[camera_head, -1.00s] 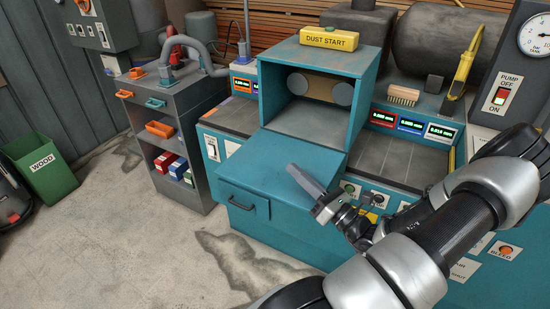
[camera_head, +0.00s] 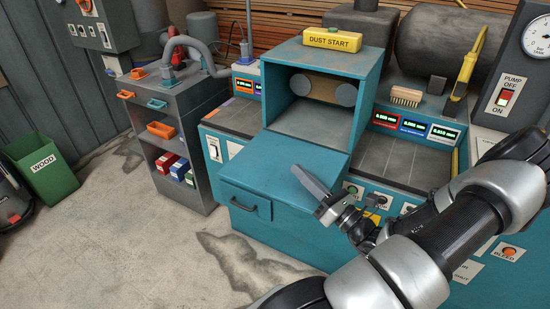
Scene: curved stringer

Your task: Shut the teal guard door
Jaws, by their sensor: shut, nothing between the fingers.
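The teal guard door (camera_head: 275,165) hangs open as a flap, folded down and out from the bottom of the teal box's front opening. The box interior (camera_head: 315,123) is in plain view. My gripper (camera_head: 298,172) is shut and empty, reaching in from the right. Its grey fingertips overlap the right part of the flap in the picture. I cannot tell whether they touch the flap or are above it. The flap's underside is hidden.
The yellow DUST START block (camera_head: 332,40) sits on the box. A brush (camera_head: 406,96) lies on the bench at the right. A grey tool cart (camera_head: 175,130) stands at the left. The floor in front is clear.

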